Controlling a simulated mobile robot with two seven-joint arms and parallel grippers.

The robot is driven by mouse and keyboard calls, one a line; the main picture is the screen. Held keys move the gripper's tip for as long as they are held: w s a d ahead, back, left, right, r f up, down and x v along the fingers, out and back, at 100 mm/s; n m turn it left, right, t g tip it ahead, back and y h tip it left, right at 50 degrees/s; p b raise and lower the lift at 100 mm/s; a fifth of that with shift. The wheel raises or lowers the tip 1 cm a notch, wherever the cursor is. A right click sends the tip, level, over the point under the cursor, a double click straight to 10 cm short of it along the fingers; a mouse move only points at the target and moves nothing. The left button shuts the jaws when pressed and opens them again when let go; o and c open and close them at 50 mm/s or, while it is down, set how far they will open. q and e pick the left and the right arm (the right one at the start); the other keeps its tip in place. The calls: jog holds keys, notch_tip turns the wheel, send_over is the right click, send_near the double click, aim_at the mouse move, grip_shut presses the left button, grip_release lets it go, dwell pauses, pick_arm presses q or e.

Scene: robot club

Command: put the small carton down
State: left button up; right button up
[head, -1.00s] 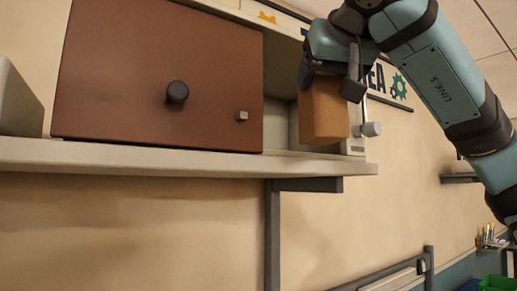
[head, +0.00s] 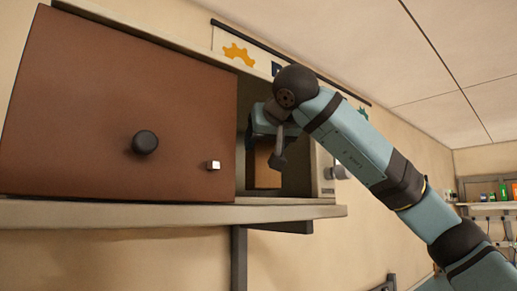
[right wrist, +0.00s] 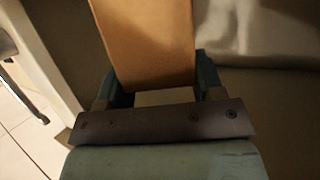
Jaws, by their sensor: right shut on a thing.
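The small carton (head: 264,168) is a plain tan-brown box, upright in the opening of a cabinet. My right gripper (head: 266,140) is shut on its upper part. The carton's lower end is close to the cabinet floor; I cannot tell whether it touches. In the right wrist view the carton (right wrist: 148,45) stands between the two fingers of the right gripper (right wrist: 155,88). My left gripper is not in view.
The cabinet's large brown door (head: 110,110), with a dark round knob (head: 145,142), covers its left part. The cabinet sits on a pale wall shelf (head: 130,213). The cabinet's right side wall (head: 324,170) is close beside the arm.

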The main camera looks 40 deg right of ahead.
jog(key=w, duration=0.2)
jog(key=w+d+p, duration=0.1)
jog(key=shift+w+d+r, duration=0.15)
jog(key=shift+w, duration=0.25)
jog(key=shift+w+f+p, duration=0.25)
jog(key=shift+f+p, duration=0.15)
jog(key=shift+f, duration=0.15)
jog(key=shift+w+f, duration=0.1)
jog(key=shift+f, duration=0.25)
jog(key=shift+s, duration=0.35)
jog(key=shift+f, duration=0.1)
jog(key=o, duration=1.4)
jog(key=shift+w+f, duration=0.1)
jog(key=shift+w, duration=0.1)
jog(key=shift+s+r, duration=0.15)
jog(key=shift+r, duration=0.05)
pick_arm(q)
jog(key=b, duration=0.3)
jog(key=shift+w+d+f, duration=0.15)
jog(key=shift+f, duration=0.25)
pick_arm(e)
jog(key=v, duration=1.2)
